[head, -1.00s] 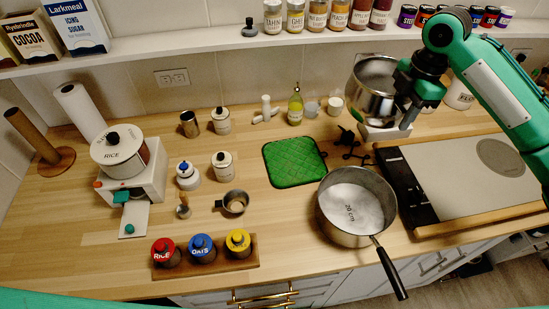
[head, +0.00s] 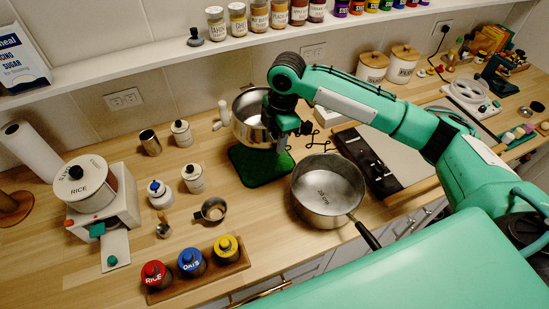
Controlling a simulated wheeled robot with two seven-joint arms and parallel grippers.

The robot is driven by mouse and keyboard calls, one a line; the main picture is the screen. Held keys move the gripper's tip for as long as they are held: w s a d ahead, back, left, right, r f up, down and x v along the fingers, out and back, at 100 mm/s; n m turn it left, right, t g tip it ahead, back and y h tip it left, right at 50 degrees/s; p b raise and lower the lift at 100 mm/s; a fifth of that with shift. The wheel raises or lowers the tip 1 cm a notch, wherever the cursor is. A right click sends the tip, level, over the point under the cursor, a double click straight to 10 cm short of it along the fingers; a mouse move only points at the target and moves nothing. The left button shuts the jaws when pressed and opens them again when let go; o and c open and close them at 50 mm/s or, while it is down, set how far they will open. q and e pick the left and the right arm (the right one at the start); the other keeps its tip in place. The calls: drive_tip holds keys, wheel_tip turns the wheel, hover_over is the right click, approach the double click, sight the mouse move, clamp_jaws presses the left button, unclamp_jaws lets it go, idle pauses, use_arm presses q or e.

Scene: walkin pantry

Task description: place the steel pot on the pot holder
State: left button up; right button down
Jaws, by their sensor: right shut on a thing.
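The steel pot (head: 246,127) is a shiny open pot in the head view. My right gripper (head: 277,131) is shut on the right side of the pot. The pot is roughly upright and overlaps the far part of the green quilted pot holder (head: 262,173), which lies flat on the wooden counter. The near part of the pot holder shows below the pot; its far part is hidden. I cannot tell whether the pot touches it. My left gripper is not in view.
A saucepan (head: 318,207) stands just right of the pot holder, its handle pointing to the front. A dark-edged cooktop (head: 381,166) lies further right.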

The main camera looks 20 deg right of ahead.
wheel_tip(320, 180, down, 11)
drive_tip(key=shift+r+p, duration=0.2)
drive_tip(key=shift+p, duration=1.05)
drive_tip(key=shift+f, duration=0.15)
drive_tip(key=c, duration=0.9)
unclamp_jaws()
